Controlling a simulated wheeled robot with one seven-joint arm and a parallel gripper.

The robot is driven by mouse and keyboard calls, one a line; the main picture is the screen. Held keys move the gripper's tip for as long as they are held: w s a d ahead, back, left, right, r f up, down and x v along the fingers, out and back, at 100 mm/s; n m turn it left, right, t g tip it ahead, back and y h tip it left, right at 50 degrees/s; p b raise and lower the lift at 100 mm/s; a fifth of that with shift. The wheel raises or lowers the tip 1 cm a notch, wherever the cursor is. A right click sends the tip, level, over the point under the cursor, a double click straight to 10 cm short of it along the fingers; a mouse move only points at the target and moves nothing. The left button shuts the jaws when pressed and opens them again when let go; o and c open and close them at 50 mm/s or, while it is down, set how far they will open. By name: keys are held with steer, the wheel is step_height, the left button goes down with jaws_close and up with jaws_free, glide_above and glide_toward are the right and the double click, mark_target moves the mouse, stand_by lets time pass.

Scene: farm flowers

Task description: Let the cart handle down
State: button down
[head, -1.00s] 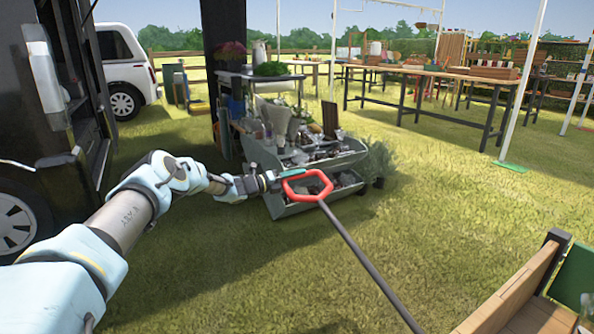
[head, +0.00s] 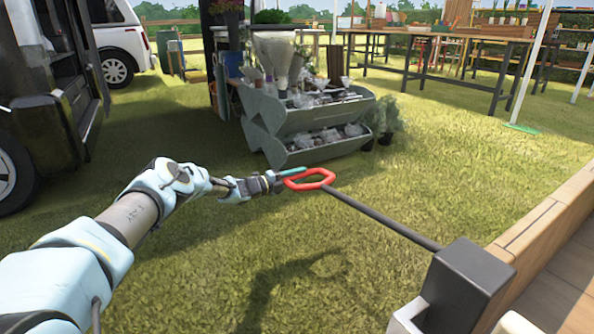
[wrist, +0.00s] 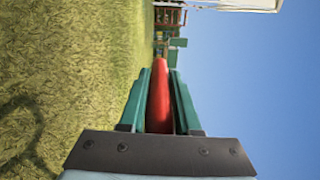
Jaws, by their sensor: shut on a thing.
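The cart handle is a red loop grip (head: 309,179) on a dark grey bar (head: 385,217). The bar slopes gently down to the right to a black block (head: 468,275) at the front of the wooden cart (head: 545,225). My gripper (head: 291,173) is shut on the left side of the red grip. In the wrist view the red grip (wrist: 159,95) lies between the two green fingers (wrist: 158,88). The handle is held above the grass, and its shadow falls on the ground below.
The grass (head: 420,180) under and around the handle is clear. A grey tiered stand (head: 300,150) with wrapped bunches is beyond the gripper, with potted plants (head: 385,118) beside it. A dark vehicle (head: 45,100) stands at left. Tables (head: 440,60) are at the back.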

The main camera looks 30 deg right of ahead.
steer(key=s+f+n+b, duration=0.2)
steer(key=f+b, duration=0.4)
steer(key=f, duration=0.4)
steer(key=shift+s, duration=0.55)
steer(key=shift+d, duration=0.1)
steer(key=c, duration=0.6)
jaws_free()
steer(key=shift+w, duration=0.1)
steer(key=shift+c, duration=0.2)
steer(key=shift+w, duration=0.1)
steer(key=a+p, duration=0.4)
steer(key=a, duration=0.7)
steer(key=shift+w+f+p, duration=0.15)
steer(key=shift+w+p, duration=0.1)
steer(key=shift+p, duration=0.15)
